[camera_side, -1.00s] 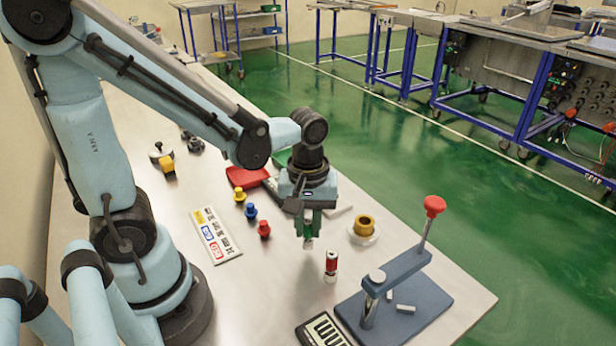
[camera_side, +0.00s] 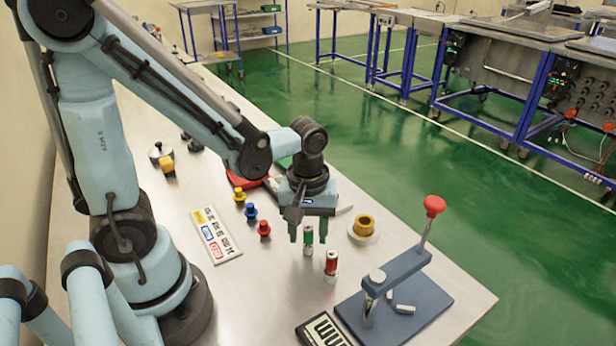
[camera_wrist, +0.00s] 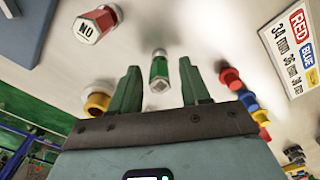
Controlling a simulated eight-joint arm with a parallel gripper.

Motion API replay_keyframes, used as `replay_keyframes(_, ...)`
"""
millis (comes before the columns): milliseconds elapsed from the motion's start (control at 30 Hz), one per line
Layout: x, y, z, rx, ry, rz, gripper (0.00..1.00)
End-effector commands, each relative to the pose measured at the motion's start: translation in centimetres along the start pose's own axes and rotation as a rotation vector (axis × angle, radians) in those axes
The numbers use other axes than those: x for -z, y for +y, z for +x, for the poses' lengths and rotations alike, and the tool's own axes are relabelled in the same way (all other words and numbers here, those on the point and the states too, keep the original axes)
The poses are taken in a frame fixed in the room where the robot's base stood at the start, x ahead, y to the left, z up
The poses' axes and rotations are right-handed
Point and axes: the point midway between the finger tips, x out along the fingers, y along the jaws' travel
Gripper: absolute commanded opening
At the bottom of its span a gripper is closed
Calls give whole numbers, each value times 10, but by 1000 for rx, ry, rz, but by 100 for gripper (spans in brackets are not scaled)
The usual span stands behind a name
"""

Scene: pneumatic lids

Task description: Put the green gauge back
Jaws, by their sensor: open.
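The green gauge (camera_side: 308,240) is a small green cylinder with white ends. It stands upright on the table, left of and behind a similar red gauge (camera_side: 331,266). My gripper (camera_side: 308,236) points down and is open, with one finger on each side of the green gauge. In the wrist view, the green gauge (camera_wrist: 159,68) lies between my gripper's spread fingertips (camera_wrist: 158,72), with a gap on both sides. The red gauge (camera_wrist: 97,25) also shows there, off to the left.
A blue-grey lever press (camera_side: 405,300) stands at front right. A yellow ring on a white base (camera_side: 364,229) is to the right. Yellow, blue and red knobs (camera_side: 251,212) and a label plate (camera_side: 217,236) are to the left. A black-and-white striped box (camera_side: 325,331) is in front.

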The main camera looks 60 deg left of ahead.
Motion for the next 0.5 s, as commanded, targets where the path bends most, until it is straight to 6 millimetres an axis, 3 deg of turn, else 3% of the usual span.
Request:
replay_keyframes(267, 0, 0, -10, 0, 0, 0, 46)
replay_keyframes(500, 0, 0, -39, 0, 0, 0, 46)
